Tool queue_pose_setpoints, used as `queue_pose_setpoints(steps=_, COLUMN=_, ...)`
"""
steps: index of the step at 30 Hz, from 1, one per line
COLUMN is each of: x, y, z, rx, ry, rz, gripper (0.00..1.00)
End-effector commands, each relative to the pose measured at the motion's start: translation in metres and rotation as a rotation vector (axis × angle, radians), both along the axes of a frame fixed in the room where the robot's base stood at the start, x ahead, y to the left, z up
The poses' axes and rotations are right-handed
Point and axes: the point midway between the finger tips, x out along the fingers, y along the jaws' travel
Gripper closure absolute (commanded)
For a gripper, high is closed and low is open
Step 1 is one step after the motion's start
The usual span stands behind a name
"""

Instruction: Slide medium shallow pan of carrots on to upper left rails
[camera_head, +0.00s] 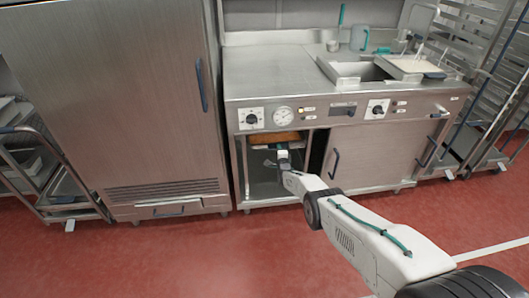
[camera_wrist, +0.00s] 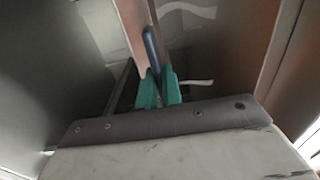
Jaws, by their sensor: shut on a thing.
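A brown-orange surface (camera_head: 274,138), likely the pan of carrots, shows high inside the open left compartment of the steel counter; its rim is hard to make out. My gripper (camera_head: 283,158) reaches into this compartment, just below and beside that surface. In the wrist view its teal fingertips (camera_wrist: 158,90) are close together on a narrow part, apparently the pan's edge. A dark blue upright piece (camera_wrist: 151,48) stands just beyond them, and a reddish-brown strip shows beside it. The side rails and most of the pan are hidden or too small to tell.
The counter (camera_head: 270,86) carries knobs, a gauge and a sink-like basin. A closed door (camera_head: 375,155) is right of the open compartment. A tall steel cabinet (camera_head: 115,90) stands left. Racks stand at both sides. The red floor (camera_head: 180,255) in front is clear.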

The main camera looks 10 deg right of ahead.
Motion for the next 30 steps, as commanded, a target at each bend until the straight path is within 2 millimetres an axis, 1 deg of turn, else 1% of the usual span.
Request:
queue_pose_setpoints(steps=1, x=0.0020, y=-0.0032, z=0.0047, rx=0.000, ry=-0.009, rz=-0.003, gripper=1.00)
queue_pose_setpoints(steps=11, x=0.0020, y=-0.0023, z=0.0047, rx=0.000, ry=-0.009, rz=-0.002, gripper=1.00)
queue_pose_setpoints(steps=12, x=0.0020, y=-0.0024, z=0.0048, rx=0.000, ry=-0.009, rz=-0.002, gripper=0.90)
queue_pose_setpoints(steps=14, x=0.0019, y=-0.0026, z=0.0046, rx=-0.001, ry=-0.009, rz=-0.002, gripper=0.73)
queue_pose_setpoints(steps=15, x=0.0018, y=-0.0027, z=0.0043, rx=-0.001, ry=-0.008, rz=-0.002, gripper=0.67)
queue_pose_setpoints(steps=20, x=0.0011, y=-0.0029, z=0.0024, rx=-0.001, ry=-0.005, rz=-0.002, gripper=0.67)
queue_pose_setpoints(steps=21, x=-0.0010, y=-0.0029, z=-0.0027, rx=-0.001, ry=0.005, rz=-0.002, gripper=0.65)
queue_pose_setpoints(steps=23, x=-0.0010, y=-0.0029, z=-0.0029, rx=-0.001, ry=0.006, rz=-0.002, gripper=0.48)
queue_pose_setpoints(steps=24, x=-0.0009, y=-0.0028, z=-0.0026, rx=-0.001, ry=0.005, rz=-0.002, gripper=0.45)
queue_pose_setpoints(steps=30, x=-0.0004, y=-0.0026, z=-0.0011, rx=-0.001, ry=0.002, rz=-0.002, gripper=0.45)
